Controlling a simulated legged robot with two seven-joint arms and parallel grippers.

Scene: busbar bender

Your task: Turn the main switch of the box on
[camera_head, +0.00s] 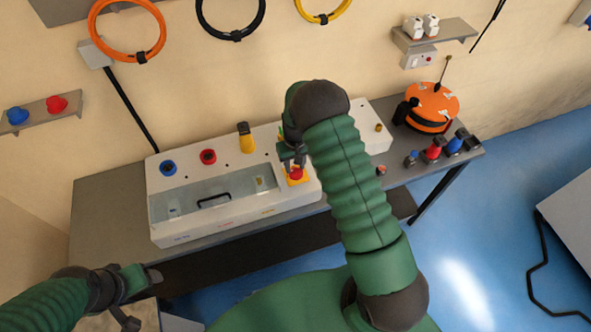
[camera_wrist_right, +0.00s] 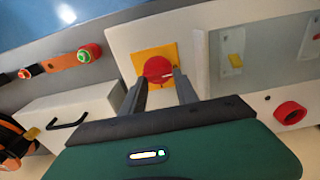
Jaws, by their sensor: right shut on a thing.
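The box (camera_head: 165,231) is a long white unit on the table, with a clear-covered recess at its front. Its main switch (camera_head: 296,174) is a red knob on a yellow square plate at the box's right end. The switch also shows in the right wrist view (camera_wrist_right: 157,69). My right gripper (camera_head: 291,164) is over the switch from above, its two fingers (camera_wrist_right: 160,88) on either side of the red knob, shut on it. My left gripper (camera_head: 151,277) is low at the left, in front of the table and away from the box; its finger opening is unclear.
Blue (camera_head: 168,168) and red (camera_head: 208,157) round sockets and a yellow connector (camera_head: 246,137) are along the box's back. An orange reel (camera_head: 432,107) and several plugs (camera_head: 434,149) are on the table's right. Coiled cables (camera_head: 127,30) hang on the wall.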

